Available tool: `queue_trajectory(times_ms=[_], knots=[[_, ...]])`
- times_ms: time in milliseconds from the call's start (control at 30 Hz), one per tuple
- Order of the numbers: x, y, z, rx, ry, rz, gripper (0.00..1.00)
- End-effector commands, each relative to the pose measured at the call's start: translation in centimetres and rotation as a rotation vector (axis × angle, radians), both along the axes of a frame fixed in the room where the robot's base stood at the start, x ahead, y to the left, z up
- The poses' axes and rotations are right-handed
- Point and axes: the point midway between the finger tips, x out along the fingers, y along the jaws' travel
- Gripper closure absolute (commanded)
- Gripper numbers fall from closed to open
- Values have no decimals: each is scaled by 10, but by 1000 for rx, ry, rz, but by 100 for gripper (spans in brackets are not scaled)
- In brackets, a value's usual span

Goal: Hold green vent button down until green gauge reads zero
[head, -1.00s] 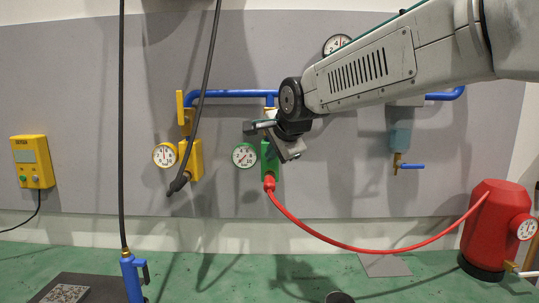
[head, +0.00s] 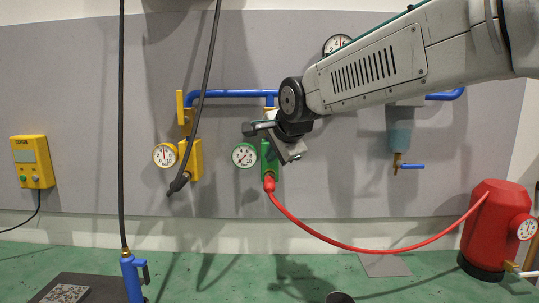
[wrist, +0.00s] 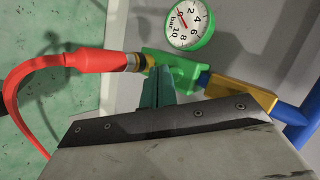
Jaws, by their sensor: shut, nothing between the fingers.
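The green gauge (head: 244,155) hangs on the wall left of the green valve block (head: 275,168). The gauge also shows in the wrist view (wrist: 190,24), where its red needle points to the upper left of the tilted dial; I cannot read the exact value. My gripper (head: 254,128) is at the top of the green block, its fingers shut and empty. In the wrist view my gripper's teal fingertips (wrist: 158,72) reach the lower edge of the green block (wrist: 176,72). I cannot make out the vent button, nor tell whether the fingertips touch it.
A red hose (head: 340,243) runs from the green block to the red tank (head: 488,232). The yellow valve and gauge (head: 165,155) are left of the green gauge, with a black hose (head: 204,100) hanging in front. A blue pipe (head: 235,94) runs above.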

Motion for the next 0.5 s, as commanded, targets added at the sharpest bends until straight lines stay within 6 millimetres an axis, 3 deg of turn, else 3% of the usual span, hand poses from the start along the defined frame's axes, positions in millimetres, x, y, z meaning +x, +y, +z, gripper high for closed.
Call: queue_trajectory(times_ms=[367, 500], knots=[[-4, 0, 0, 0, 0, 0, 100], [-14, 0, 0, 0, 0, 0, 100]])
